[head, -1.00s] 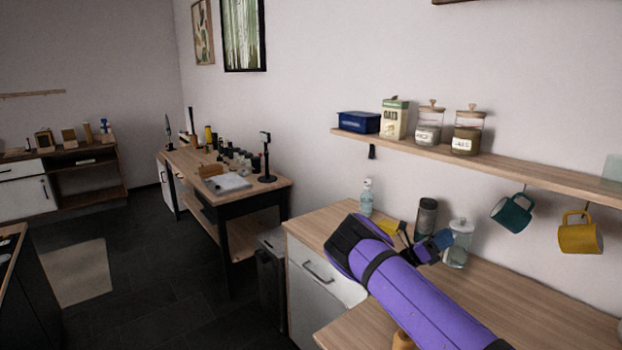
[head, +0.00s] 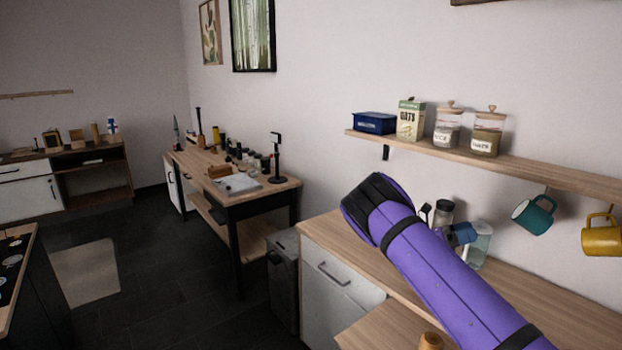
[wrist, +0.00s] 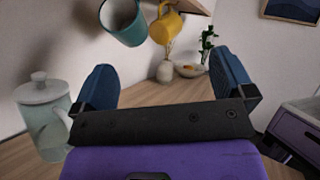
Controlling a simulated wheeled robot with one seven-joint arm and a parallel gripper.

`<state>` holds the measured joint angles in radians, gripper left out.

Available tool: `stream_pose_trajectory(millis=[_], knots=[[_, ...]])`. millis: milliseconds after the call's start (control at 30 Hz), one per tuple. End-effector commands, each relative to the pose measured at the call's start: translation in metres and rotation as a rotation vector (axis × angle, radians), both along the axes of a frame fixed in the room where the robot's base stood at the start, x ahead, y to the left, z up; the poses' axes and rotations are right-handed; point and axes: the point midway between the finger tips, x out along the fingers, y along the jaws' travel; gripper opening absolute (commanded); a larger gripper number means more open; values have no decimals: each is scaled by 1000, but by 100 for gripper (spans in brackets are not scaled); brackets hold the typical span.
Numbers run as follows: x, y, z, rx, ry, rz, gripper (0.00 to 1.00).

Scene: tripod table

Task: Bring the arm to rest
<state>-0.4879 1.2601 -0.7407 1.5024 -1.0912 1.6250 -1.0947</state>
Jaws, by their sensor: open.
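My purple arm reaches up from the lower right of the head view, over the wooden counter (head: 318,228). Its bend hides part of the counter. My gripper (wrist: 165,88) shows in the wrist view with its two blue fingers wide apart and nothing between them. In the head view only a small blue part of my gripper (head: 460,234) shows behind the arm, close to a glass jar (head: 480,245). In the wrist view a lidded glass jar (wrist: 42,110) stands just left of the left finger.
A shelf (head: 450,155) on the wall holds a blue box, an oats carton and two jars. A teal mug (head: 534,214) and a yellow mug (head: 602,236) hang under it. A dark bin (head: 284,280) stands beside the counter. The dark floor at left is mostly clear.

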Motion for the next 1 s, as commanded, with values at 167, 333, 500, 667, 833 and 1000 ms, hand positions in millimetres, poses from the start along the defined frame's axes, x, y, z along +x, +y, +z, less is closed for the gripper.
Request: stream_pose_trajectory(millis=[167,333,500,667,833,1000], knots=[[-23,-17,25,134,-127,-47,100],[-52,-29,49,286,-288,-99,100],[-80,-33,70,424,-453,-150,100],[-108,-33,89,546,-614,-200,100],[-138,-26,109,662,-784,-255,100],[-167,-16,129,771,-960,-308,100]])
